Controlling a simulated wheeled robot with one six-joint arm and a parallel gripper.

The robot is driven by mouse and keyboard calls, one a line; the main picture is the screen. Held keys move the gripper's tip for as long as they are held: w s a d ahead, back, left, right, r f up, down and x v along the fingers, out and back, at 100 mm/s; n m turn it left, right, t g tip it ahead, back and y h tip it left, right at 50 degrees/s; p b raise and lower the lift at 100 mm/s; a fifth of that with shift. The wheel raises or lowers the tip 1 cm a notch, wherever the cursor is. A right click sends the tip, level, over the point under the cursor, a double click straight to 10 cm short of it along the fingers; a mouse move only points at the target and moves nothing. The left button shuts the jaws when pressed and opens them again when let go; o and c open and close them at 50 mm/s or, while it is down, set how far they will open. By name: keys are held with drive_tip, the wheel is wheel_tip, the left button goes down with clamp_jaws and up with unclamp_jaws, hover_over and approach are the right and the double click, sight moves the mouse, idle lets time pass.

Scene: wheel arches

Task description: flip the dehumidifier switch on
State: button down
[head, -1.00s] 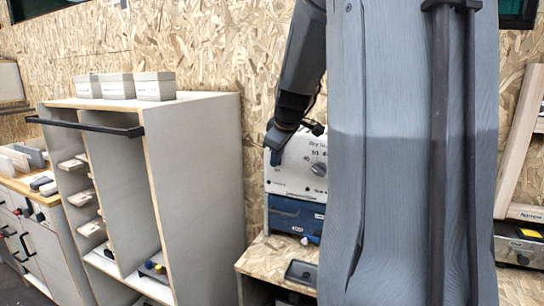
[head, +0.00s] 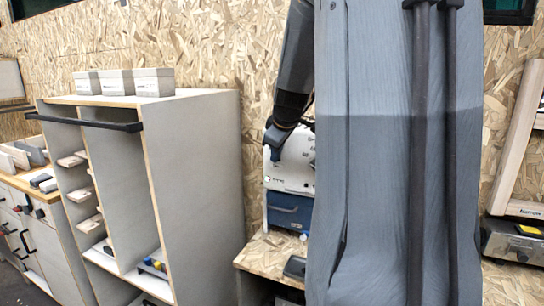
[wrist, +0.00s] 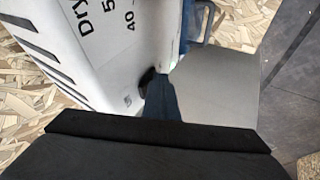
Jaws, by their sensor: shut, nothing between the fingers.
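The dehumidifier (head: 297,163) is a white box with a printed front panel, against the chipboard wall in the head view. Its white panel (wrist: 95,60) fills the upper left of the wrist view, with "Dry" and numbers printed on it. A small dark part (wrist: 147,80), perhaps the switch, sits at the panel's edge by my fingertips. Which way it is set cannot be told. My gripper (head: 275,155) is shut and empty, at the panel's left side. Its dark blue fingers (wrist: 158,88) reach to the dark part; contact is unclear. My arm hides the dial side.
A tall open cabinet (head: 195,190) stands to the left, with white boxes on top.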

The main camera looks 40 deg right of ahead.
drive_tip(key=shift+r+p, duration=0.6)
drive_tip(key=shift+r, duration=0.3)
drive_tip(key=s+a+r+b, duration=0.1)
drive_tip(key=s+a+r, duration=0.6)
drive_tip(key=shift+s, duration=0.35)
idle(0.4)
